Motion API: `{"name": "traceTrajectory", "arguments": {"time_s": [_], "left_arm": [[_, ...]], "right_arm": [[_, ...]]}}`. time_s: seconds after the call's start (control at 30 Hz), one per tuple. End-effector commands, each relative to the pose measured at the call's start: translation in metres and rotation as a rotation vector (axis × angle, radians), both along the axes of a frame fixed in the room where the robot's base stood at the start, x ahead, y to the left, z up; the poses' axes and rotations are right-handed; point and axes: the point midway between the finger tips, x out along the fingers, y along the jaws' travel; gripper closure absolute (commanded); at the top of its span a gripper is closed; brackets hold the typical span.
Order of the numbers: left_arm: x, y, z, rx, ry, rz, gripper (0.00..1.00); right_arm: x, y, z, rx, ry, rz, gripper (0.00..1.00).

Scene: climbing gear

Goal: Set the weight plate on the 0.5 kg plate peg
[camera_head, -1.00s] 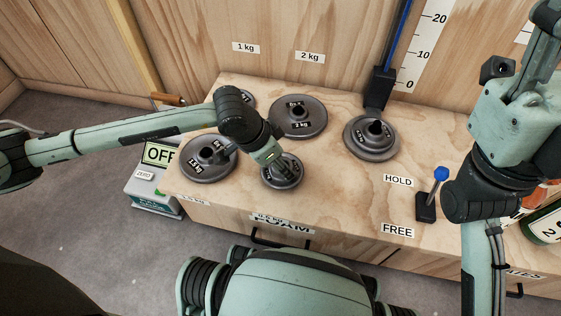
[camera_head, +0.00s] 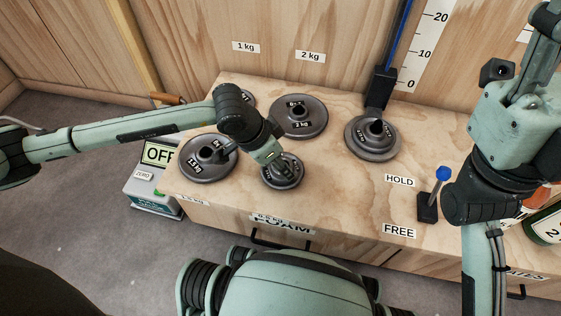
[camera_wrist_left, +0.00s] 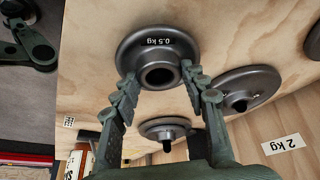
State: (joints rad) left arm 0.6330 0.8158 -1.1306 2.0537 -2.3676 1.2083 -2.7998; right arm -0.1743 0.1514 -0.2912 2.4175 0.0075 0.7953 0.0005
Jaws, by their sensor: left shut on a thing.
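A small dark grey weight plate (camera_head: 270,181) lies at the front edge of the wooden bench, near a printed label there. In the left wrist view the plate (camera_wrist_left: 130,52) carries a 0.5 kg mark and a raised hub with a dark hole. My left gripper (camera_head: 283,172) reaches down onto it; in the left wrist view its fingers (camera_wrist_left: 158,82) are on both sides of the hub, shut on the plate. I cannot see any peg under the plate. My right gripper is at the upper right, largely cut off by the frame, its fingers unclear.
Larger plates stand close by: one left (camera_head: 208,170), one behind (camera_head: 316,122), one right (camera_head: 372,153). A blue-knobbed lever (camera_head: 441,174) stands by HOLD and FREE labels. A box reading OFF (camera_head: 152,192) is below left.

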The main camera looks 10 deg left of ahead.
Motion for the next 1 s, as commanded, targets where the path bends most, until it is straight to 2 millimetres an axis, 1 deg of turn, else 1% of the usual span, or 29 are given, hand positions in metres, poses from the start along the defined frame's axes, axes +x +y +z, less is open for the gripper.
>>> {"name": "traceTrajectory", "arguments": {"time_s": [0.37, 1.0], "left_arm": [[0.001, -0.001, 0.0, -0.002, -0.002, -0.001, 1.0], [0.001, -0.001, -0.014, -0.002, -0.002, -0.001, 1.0]], "right_arm": [[0.0, -0.001, 0.0, 0.008, 0.001, -0.001, 0.6], [0.001, -0.001, -0.01, 0.008, 0.001, 0.0, 0.6]]}}
